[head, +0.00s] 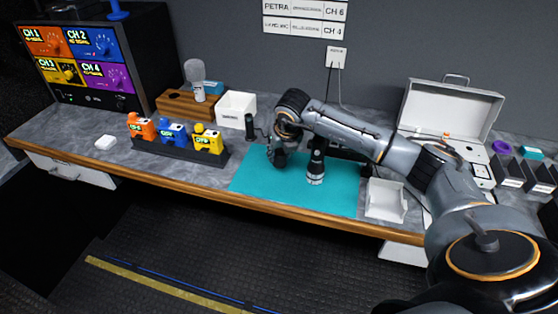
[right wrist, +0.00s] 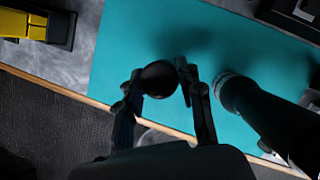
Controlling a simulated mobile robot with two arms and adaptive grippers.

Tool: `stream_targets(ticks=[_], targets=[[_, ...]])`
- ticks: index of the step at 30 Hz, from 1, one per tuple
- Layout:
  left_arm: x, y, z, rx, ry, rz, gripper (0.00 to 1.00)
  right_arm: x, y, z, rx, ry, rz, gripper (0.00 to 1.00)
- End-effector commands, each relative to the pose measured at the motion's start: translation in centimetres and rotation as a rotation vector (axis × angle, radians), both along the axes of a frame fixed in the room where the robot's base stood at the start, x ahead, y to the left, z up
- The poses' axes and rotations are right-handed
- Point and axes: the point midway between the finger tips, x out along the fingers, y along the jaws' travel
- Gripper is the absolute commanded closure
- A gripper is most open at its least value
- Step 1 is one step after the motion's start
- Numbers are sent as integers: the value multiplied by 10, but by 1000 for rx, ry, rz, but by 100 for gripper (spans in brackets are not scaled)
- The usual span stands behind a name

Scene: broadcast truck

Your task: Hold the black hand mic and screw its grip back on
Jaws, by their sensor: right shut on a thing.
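A black cylinder (head: 318,152), which looks like the mic body, stands about upright at the teal mat (head: 248,178), with a pale ring near its lower end. In the right wrist view the cylinder (right wrist: 268,112) is right of my fingers, apart from them. My right gripper (head: 277,157) is over the mat, left of the cylinder. It is shut on a dark round-ended piece (right wrist: 160,78), seen end-on between the fingertips; it may be the grip, but I cannot tell its full shape. My left gripper is not in view.
Left of the mat stands a black rack (head: 180,157) with orange, blue and yellow packs. Behind are a wooden block (head: 172,104) with a pale-headed mic and a white box (head: 237,105). A white tray (head: 385,203) and open case (head: 452,105) are right. The mat's front left is clear.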

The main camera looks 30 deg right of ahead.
Motion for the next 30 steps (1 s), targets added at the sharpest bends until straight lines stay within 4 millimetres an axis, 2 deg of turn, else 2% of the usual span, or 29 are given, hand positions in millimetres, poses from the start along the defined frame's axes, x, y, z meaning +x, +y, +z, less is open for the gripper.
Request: stream_targets(ticks=[6, 15, 21, 30], targets=[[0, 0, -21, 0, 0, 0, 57, -44, 11, 46, -6, -4, 3, 85], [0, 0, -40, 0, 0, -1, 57, -102, 28, 72, -5, -1, 3, 85], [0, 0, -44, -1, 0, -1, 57, -120, 33, 82, -2, 0, -1, 85], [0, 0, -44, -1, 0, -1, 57, -124, 34, 85, -1, 0, 0, 85]])
